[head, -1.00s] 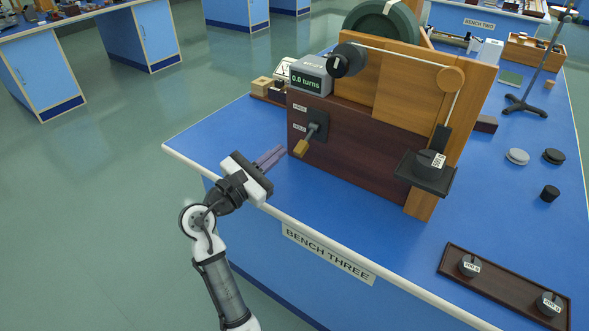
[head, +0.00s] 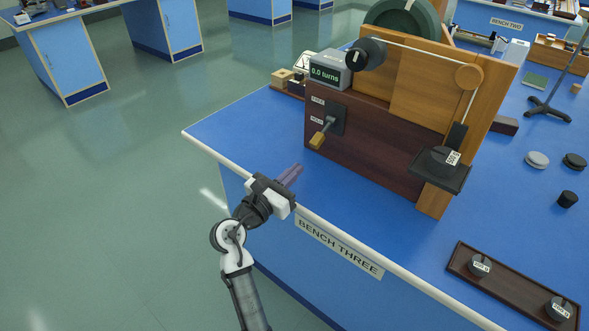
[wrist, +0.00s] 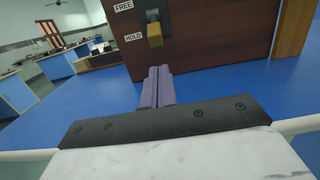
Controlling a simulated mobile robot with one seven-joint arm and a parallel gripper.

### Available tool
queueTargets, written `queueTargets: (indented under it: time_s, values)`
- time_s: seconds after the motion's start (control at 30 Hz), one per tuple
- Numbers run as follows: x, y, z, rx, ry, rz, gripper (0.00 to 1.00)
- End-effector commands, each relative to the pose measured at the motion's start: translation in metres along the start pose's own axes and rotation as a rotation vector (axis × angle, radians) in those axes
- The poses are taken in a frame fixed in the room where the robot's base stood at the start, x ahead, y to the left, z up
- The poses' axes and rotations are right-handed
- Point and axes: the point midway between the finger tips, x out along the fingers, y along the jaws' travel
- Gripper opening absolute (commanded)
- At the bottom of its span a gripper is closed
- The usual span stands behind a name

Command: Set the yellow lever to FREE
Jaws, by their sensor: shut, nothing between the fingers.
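The yellow lever (head: 318,139) is a short handle on a dark plate on the left part of the dark wooden panel (head: 372,150). Its yellow end points down and toward the front. A FREE label (wrist: 124,6) sits above a HOLD label (wrist: 133,37), both left of the lever; in the wrist view the yellow end (wrist: 155,35) is beside HOLD. My gripper (head: 296,169) has purple fingers pressed together and empty. It is over the front edge of the bench, in front of and below the lever, apart from it.
A display (head: 326,72) reads 0.0 turns above the panel. A black weight (head: 440,160) rests on a platform at the panel's right. A tray (head: 515,290) with two weights lies at the front right. The bench top (head: 240,130) left of the panel is clear.

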Motion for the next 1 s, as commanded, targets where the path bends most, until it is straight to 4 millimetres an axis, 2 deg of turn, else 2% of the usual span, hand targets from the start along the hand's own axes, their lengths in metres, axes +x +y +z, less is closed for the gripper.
queueTargets:
  time_s: [0.2, 0.4, 0.6, 1.0]
  values:
    - [0.043, -0.001, 0.002, -0.001, -0.001, -0.004, 0.0]
    - [0.068, -0.001, 0.001, -0.001, 0.0, -0.003, 0.0]
    - [0.075, 0.0, 0.001, 0.001, 0.0, 0.0, 0.0]
    - [0.075, 0.001, 0.002, 0.0, 0.0, 0.0, 0.0]
